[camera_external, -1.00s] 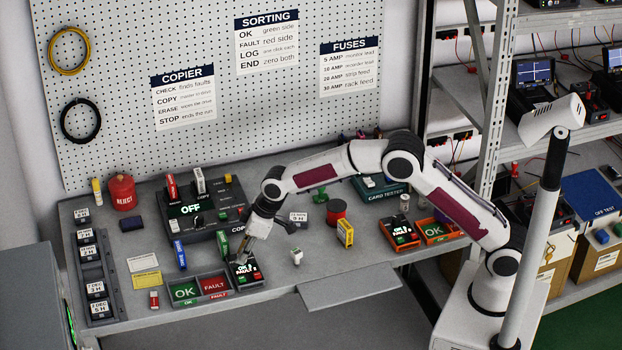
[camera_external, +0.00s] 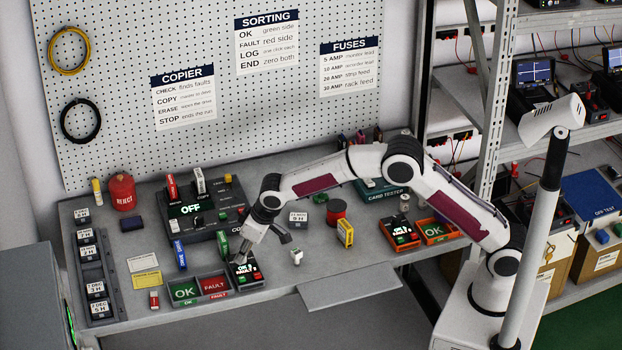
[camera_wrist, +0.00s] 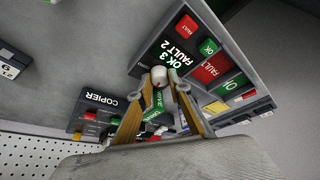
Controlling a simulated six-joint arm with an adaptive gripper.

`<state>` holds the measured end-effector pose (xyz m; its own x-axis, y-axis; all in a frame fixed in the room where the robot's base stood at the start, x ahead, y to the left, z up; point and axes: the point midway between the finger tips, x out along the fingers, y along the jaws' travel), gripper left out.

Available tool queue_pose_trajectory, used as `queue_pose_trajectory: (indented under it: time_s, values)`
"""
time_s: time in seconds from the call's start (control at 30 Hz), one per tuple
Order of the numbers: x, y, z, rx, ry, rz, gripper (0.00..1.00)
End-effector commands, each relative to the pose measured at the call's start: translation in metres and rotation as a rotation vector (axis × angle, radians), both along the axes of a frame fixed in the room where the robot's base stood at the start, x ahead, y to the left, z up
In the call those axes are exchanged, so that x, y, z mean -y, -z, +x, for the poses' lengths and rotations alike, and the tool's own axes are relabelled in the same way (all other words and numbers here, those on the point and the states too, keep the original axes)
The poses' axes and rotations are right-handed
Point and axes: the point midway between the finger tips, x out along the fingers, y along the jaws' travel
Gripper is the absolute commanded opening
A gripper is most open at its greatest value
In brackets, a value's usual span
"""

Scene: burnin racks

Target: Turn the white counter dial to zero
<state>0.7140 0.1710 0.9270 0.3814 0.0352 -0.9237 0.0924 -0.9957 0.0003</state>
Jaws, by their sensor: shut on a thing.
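The counter (camera_external: 251,281) is a small dark box on the bench, just right of the sorting tray. In the wrist view its screen (camera_wrist: 172,47) reads OK 3 and FAULT 2, with green and red buttons beside it. The white counter dial (camera_wrist: 159,76) sits on the counter's near edge in the wrist view. In the external view my gripper (camera_external: 240,258) points down at the counter's left side, and the dial is hidden there.
The sorting tray (camera_external: 199,299), with OK and FAULT sides, stands close on the left. A small white item (camera_external: 297,257) stands to the right. The front bench is clear there.

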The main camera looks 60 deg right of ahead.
Motion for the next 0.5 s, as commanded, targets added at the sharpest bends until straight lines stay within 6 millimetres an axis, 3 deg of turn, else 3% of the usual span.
queue_pose_trajectory:
  time_s: [0.5]
  values:
    - [-0.0025, 0.0003, -0.0001, -0.001, 0.254, 0.0, 0.0]
